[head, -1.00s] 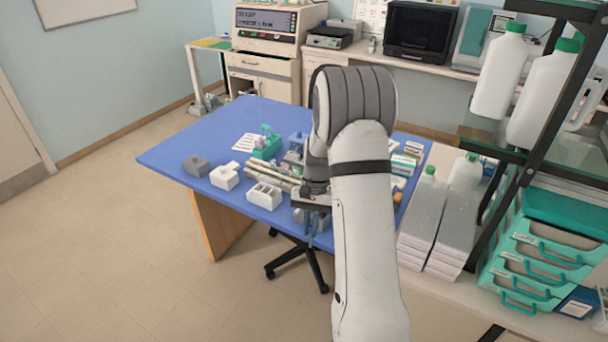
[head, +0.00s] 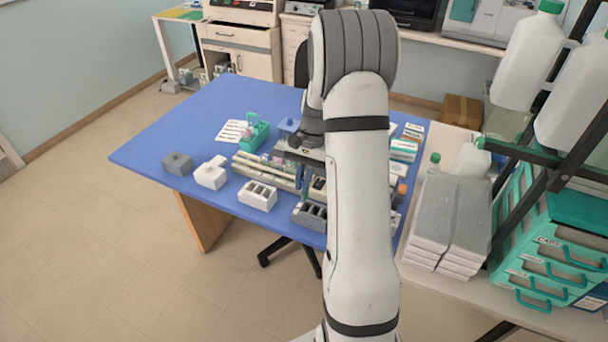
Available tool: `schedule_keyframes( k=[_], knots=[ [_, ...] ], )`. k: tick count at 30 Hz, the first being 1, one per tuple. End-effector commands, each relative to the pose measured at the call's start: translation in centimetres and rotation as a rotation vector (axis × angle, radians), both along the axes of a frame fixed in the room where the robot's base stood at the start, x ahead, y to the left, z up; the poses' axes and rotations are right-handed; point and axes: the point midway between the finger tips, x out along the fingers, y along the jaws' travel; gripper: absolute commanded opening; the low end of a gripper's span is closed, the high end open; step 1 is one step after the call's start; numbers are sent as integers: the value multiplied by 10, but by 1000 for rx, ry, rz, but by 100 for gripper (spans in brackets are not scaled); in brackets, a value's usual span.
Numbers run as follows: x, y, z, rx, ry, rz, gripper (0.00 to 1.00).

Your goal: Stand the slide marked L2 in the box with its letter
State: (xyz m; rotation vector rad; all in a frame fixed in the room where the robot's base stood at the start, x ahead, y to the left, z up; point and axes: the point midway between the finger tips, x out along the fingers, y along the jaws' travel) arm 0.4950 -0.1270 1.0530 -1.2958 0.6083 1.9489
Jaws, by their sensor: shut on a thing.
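My gripper (head: 301,184) points down over the blue table, in front of the rows of bottles and rails. It is shut on a thin slide, which is too small and too covered to make out; its mark cannot be read. A white slotted box (head: 257,196) stands near the table's front edge, left of the gripper. A dark grey slotted box (head: 309,217) stands just below the gripper in the picture, partly hidden by my arm. No letters on the boxes can be read.
A grey block (head: 178,163) and a white block (head: 211,173) stand at left. A teal rack (head: 255,132) and a printed sheet (head: 232,131) lie farther back. Pale rails (head: 262,172) run behind the boxes. Grey stacks (head: 449,220) stand at right. The table's far left is clear.

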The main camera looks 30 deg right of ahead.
Motion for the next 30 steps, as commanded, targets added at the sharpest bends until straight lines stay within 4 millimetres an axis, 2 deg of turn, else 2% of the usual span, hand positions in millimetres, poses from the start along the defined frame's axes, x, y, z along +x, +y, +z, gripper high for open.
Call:
schedule_keyframes(
  k=[9,30],
  knots=[
    [-3,-9,-18,0,0,-21,0],
    [-4,-12,-67,0,0,-26,0]
  ],
)
